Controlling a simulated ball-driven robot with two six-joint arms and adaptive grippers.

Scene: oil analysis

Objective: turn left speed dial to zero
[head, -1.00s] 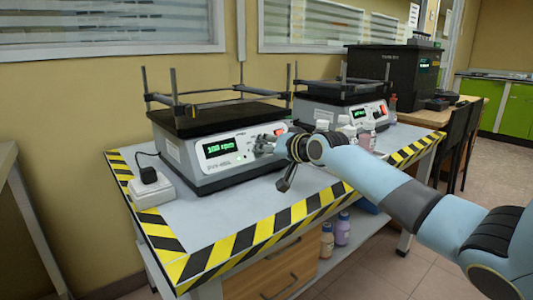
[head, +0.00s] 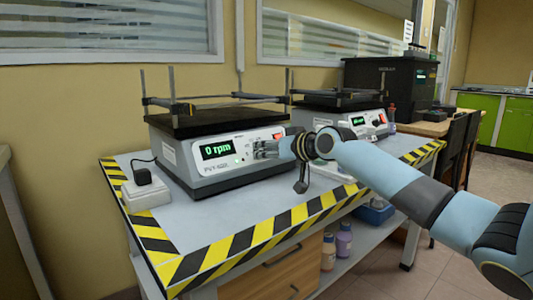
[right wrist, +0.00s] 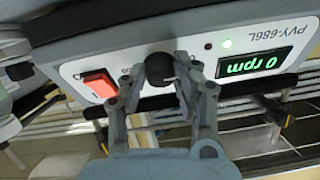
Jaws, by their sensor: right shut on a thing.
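The left shaker (head: 180,165) is a grey-white box with a black platform, on the striped table. Its green display (head: 217,149) reads 0 rpm. The display (right wrist: 255,63) reads the same in the right wrist view, where the picture is upside down. The speed dial (right wrist: 160,69) is a black round knob between the display and a red switch (right wrist: 101,83). My right gripper (head: 263,149) is at the front panel, shut on the dial, with its fingers (right wrist: 158,76) on either side of it. In the head view the gripper hides the dial. My left gripper is not in view.
A second shaker (head: 345,118) stands behind my right arm. A power block (head: 146,188) with a black plug sits at the table's left. The table's front strip (head: 250,236) is clear. Bottles (head: 344,240) stand on the shelf below.

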